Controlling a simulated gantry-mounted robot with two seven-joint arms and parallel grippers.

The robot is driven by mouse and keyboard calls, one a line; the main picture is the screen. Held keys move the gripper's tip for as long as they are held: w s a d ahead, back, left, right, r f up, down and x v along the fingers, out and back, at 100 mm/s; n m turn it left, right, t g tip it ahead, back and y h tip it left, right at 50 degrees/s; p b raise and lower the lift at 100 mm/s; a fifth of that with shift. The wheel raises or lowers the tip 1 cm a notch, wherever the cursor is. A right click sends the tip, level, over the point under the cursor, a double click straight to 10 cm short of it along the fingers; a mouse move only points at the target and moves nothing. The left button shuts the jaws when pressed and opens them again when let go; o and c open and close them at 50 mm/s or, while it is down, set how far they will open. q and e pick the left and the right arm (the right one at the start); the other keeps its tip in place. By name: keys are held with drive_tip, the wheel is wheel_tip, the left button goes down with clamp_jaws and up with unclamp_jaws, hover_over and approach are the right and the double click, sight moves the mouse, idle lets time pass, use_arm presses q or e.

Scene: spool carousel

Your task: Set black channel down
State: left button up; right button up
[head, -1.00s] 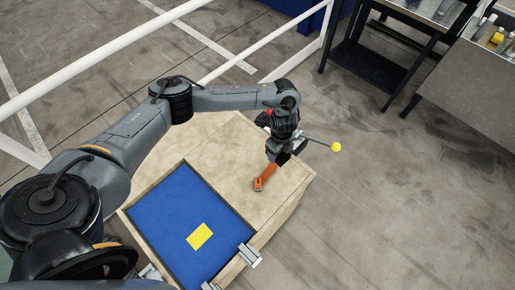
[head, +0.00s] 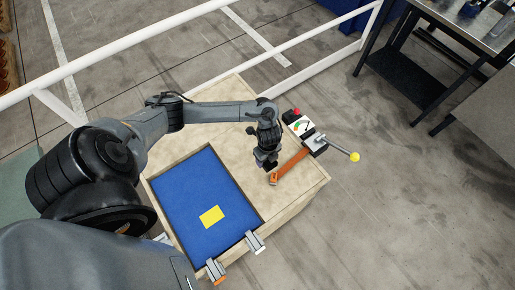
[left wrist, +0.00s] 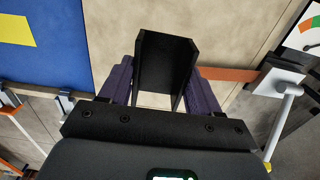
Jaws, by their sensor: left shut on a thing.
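The black channel (left wrist: 166,62) is a U-shaped piece between the two purple fingers of my left gripper (left wrist: 160,88) in the left wrist view. The gripper is shut on it, and the channel's open side shows between its walls. In the head view my left gripper (head: 266,164) is above the bare wooden top, just right of the blue panel, and the channel is hard to tell apart from the dark gripper there. Whether the channel touches the wood cannot be told. My right gripper is not in view.
The blue panel (head: 185,198) with a yellow square (head: 211,215) is set in the wooden bench (head: 225,101). An orange bar (head: 291,165) and a lever with a yellow knob (head: 354,157) lie close right of the gripper. Two metal clamps sit on the front edge.

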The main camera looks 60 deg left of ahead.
use_arm(q)
drive_tip(key=a+f, duration=0.2)
drive_tip(key=a, duration=0.1)
drive_tip(key=a+f, duration=0.1)
drive_tip(key=a, duration=0.2)
drive_tip(key=s+a+f+b, duration=0.1)
drive_tip(key=a+f, duration=0.1)
drive_tip(key=a, duration=0.1)
drive_tip(key=shift+a+f, duration=0.2)
drive_tip(key=shift+f, duration=0.15)
drive_tip(key=shift+f+b, duration=0.35)
drive_tip(key=shift+f, duration=1.6)
drive_tip(key=shift+f, duration=0.1)
drive_tip(key=o, duration=1.1)
drive_tip(key=shift+c, duration=0.2)
